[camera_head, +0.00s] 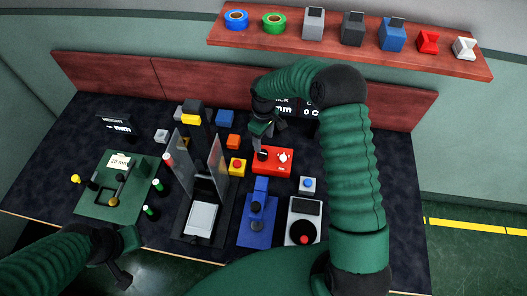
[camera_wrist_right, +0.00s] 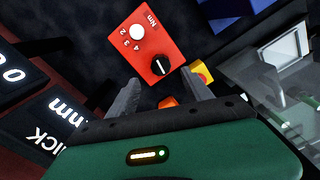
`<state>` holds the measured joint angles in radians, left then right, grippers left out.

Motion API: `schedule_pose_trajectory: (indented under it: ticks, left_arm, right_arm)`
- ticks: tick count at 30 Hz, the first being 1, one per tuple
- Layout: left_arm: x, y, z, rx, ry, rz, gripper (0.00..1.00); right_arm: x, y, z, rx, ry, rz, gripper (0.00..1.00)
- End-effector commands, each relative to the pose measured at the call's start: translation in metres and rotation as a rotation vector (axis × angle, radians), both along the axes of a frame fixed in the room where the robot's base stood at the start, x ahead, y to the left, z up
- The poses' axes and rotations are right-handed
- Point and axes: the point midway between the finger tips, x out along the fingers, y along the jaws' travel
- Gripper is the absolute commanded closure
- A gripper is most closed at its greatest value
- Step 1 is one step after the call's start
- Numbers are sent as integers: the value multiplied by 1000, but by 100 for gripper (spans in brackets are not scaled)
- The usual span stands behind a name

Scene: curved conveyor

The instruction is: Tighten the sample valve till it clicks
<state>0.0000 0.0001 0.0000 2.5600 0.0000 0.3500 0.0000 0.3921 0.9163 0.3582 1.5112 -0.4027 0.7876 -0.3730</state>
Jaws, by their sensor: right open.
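A red box (camera_head: 273,168) with a black knob (camera_head: 262,155) and a white dial (camera_head: 283,157) stands right of centre on the dark bench. In the right wrist view the red box (camera_wrist_right: 165,38) shows numbers and "Nm" by its white dial (camera_wrist_right: 137,32). Its black knob (camera_wrist_right: 159,65) has a white pointer line. No visible label names a sample valve. My right gripper (camera_head: 263,130) is just behind the box, above the bench. In its wrist view the fingers (camera_wrist_right: 161,90) are apart and empty, with the knob beyond them. My left gripper (camera_head: 118,258) is low at front left, its jaws unclear.
Behind my right arm stands a display (camera_head: 285,107), partly hidden. A yellow box with a red button (camera_head: 237,166) is left of the red box. A blue device (camera_head: 257,228) and a clear-shielded press (camera_head: 180,225) stand in front. A shelf (camera_head: 350,52) is above.

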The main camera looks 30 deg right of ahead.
Motion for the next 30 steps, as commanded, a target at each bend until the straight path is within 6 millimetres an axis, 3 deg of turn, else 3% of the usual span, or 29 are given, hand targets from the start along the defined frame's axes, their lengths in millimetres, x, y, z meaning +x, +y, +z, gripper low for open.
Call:
schedule_pose_trajectory:
  ticks: [6, 12, 22, 30]
  left_arm:
    - [0, 0, 7, 0, 0, 0, 64]
    - [0, 0, 10, 0, 0, 0, 64]
    - [0, 0, 10, 0, 0, 0, 64]
    - [0, 0, 10, 0, 0, 0, 64]
  right_arm:
    - [-1, 1, -56, 2, 3, -1, 41]
    - [-1, 0, -89, 0, 0, -1, 41]
    - [0, 0, -96, 0, -1, -2, 41]
    - [0, 0, -96, 0, -1, -2, 75]
